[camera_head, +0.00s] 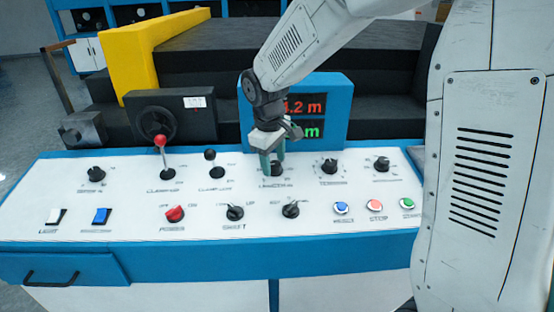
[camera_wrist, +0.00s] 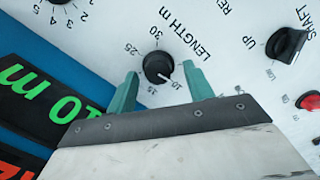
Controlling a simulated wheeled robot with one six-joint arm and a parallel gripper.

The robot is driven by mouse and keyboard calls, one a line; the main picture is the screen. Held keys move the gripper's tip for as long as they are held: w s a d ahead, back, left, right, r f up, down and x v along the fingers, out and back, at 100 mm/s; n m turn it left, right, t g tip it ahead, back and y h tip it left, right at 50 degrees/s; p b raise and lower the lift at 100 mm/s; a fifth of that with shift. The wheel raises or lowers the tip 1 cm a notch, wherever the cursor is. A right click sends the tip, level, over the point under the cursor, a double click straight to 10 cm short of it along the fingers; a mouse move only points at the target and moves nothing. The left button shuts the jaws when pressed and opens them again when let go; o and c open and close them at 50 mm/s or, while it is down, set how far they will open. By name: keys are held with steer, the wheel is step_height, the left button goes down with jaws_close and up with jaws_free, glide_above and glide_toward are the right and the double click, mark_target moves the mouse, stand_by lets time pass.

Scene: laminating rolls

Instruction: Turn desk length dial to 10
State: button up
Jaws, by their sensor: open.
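The length dial (camera_wrist: 157,67) is a black knob on the white panel. Its white mark points toward the 10 on its printed scale. My gripper (camera_wrist: 161,72) is open, with one teal fingertip on each side of the dial; I see no clear contact. In the head view, my gripper (camera_head: 272,160) reaches down over the dial (camera_head: 277,169) and partly hides it. The green display (camera_wrist: 42,95) reads 10 m in the wrist view. In the head view, my arm covers part of the blue display box (camera_head: 341,90).
Other black knobs (camera_head: 329,166) stand right of the length dial. Two upright levers, one red-tipped (camera_head: 160,141) and one black-tipped (camera_head: 210,154), stand to its left. In front are a selector knob (camera_head: 291,209), a red power knob (camera_head: 174,214) and several round push buttons (camera_head: 375,205).

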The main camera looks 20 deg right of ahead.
steer(key=shift+f, duration=0.3)
steer(key=shift+d, duration=0.1)
steer(key=c, duration=1)
steer(key=shift+m, duration=1.8)
steer(key=o, duration=1)
